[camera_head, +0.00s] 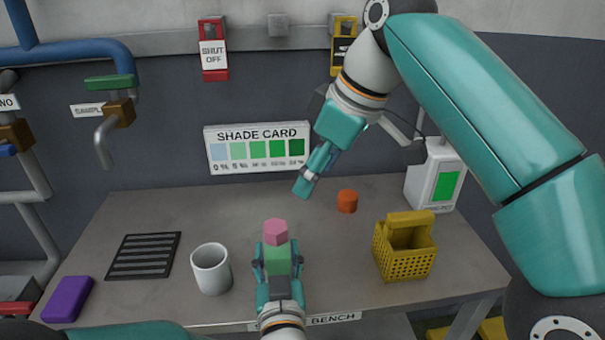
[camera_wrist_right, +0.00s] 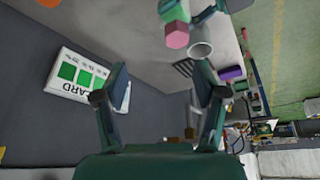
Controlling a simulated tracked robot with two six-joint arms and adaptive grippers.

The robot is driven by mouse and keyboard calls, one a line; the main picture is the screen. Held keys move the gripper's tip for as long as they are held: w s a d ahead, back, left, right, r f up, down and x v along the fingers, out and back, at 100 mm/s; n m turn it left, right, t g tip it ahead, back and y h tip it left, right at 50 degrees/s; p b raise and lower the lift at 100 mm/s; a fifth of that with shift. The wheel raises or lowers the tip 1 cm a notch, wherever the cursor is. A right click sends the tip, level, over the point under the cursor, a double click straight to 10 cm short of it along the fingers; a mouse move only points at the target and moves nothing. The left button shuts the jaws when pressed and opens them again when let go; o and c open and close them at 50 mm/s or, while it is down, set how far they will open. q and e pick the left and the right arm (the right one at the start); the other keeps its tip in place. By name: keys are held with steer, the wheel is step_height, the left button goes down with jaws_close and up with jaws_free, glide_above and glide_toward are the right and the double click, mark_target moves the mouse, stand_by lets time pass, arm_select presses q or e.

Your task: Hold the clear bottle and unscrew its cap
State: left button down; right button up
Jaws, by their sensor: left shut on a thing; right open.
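The bottle (camera_head: 278,258) looks green in its body, as if holding green liquid. It stands upright at the front middle of the bench, between the fingers of my left gripper (camera_head: 278,264), which is shut on it. A pink six-sided cap (camera_head: 275,232) sits on top of the bottle. In the right wrist view the bottle (camera_wrist_right: 173,11) and its pink cap (camera_wrist_right: 177,36) show at the top, beyond the fingertips. My right gripper (camera_head: 304,186) is open and empty, above and behind the cap, apart from it. In its own view its two fingers (camera_wrist_right: 162,85) are spread wide.
A white mug (camera_head: 211,270) stands left of the bottle, near a black slatted mat (camera_head: 143,256) and a purple block (camera_head: 68,299). An orange cylinder (camera_head: 347,201), a yellow basket (camera_head: 404,252) and a white dispenser (camera_head: 436,175) stand to the right. The shade card (camera_head: 257,147) hangs behind.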

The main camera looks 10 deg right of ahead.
mark_target(277, 225)
steer(key=shift+n, duration=0.4)
steer(key=x, duration=0.4)
steer(key=s+a+x, duration=0.1)
steer(key=x, duration=0.3)
steer(key=a+x, duration=0.1)
steer(key=x, duration=0.3)
steer(key=shift+s+a+f, duration=0.1)
steer(key=shift+s+a, duration=0.15)
steer(key=c, duration=1.3)
steer(key=shift+o, duration=0.2)
steer(key=n+g, duration=0.1)
steer(key=n, duration=0.1)
steer(key=n+g+y, duration=0.1)
steer(key=n, duration=0.2)
steer(key=shift+w+n+g, duration=0.15)
steer(key=shift+n+g, duration=0.15)
steer(key=shift+n, duration=0.4)
